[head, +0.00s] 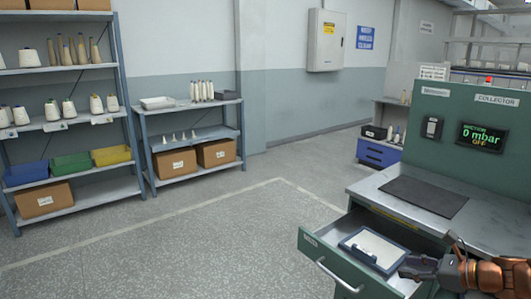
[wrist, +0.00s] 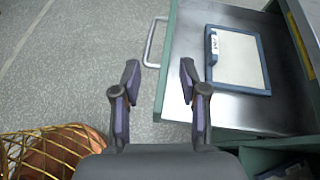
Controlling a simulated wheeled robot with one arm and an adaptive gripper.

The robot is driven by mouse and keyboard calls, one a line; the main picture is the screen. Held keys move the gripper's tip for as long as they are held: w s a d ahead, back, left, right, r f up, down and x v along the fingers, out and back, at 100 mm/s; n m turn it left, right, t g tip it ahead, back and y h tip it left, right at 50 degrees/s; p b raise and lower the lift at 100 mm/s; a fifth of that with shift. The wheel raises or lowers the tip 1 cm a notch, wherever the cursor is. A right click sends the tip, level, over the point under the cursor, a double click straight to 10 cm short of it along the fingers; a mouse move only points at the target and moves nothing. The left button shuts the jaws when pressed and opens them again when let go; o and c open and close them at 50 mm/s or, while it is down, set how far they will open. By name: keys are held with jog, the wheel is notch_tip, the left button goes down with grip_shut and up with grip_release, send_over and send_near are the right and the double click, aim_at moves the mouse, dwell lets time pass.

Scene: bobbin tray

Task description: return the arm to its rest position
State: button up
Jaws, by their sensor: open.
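My gripper (wrist: 158,80) is open and empty in the wrist view, with its two fingers apart. It hangs near the left side of the open drawer (wrist: 172,75), with the grey floor showing between the fingers. In the head view my gripper (head: 408,268) is at the lower right, by the pulled-out drawer (head: 322,262), with part of my arm cut off by the picture edge. A blue-rimmed tray (head: 345,243) with a pale inside lies in the drawer; it also shows in the wrist view (wrist: 266,70). My gripper is apart from the tray.
The green collector cabinet (head: 460,140) stands at the right, its display reading 0 mbar, OFF. A dark mat (head: 424,196) lies on its worktop. Shelves (head: 125,130) stand at the left. The middle floor is clear.

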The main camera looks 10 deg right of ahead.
jog(key=s+a+f+n+g+b, duration=0.1)
jog(key=s+a+n+g, duration=0.25)
jog(key=a, duration=0.45)
jog(key=s+a+f+n+g+b, duration=0.1)
jog(key=s+a+n+g+b, duration=0.1)
jog(key=a+n, duration=0.45)
jog(key=s+a+f+n+g+b, duration=0.1)
jog(key=s+a+f+n+g, duration=0.15)
jog(key=a, duration=0.65)
jog(key=s+a+f+n+g+h+b, duration=0.1)
jog(key=s+f+n+g+h+b, duration=0.25)
jog(key=s+n, duration=0.55)
jog(key=s+f+n+g+h+b, duration=0.25)
jog(key=s+n+h, duration=0.3)
jog(key=s, duration=0.65)
notch_tip(320, 180, up, 20)
jog(key=t+y+p, duration=0.1)
jog(key=t+p, duration=0.1)
jog(key=p, duration=1.8)
jog(key=shift+s+a+r, duration=0.15)
jog(key=shift+s, duration=0.1)
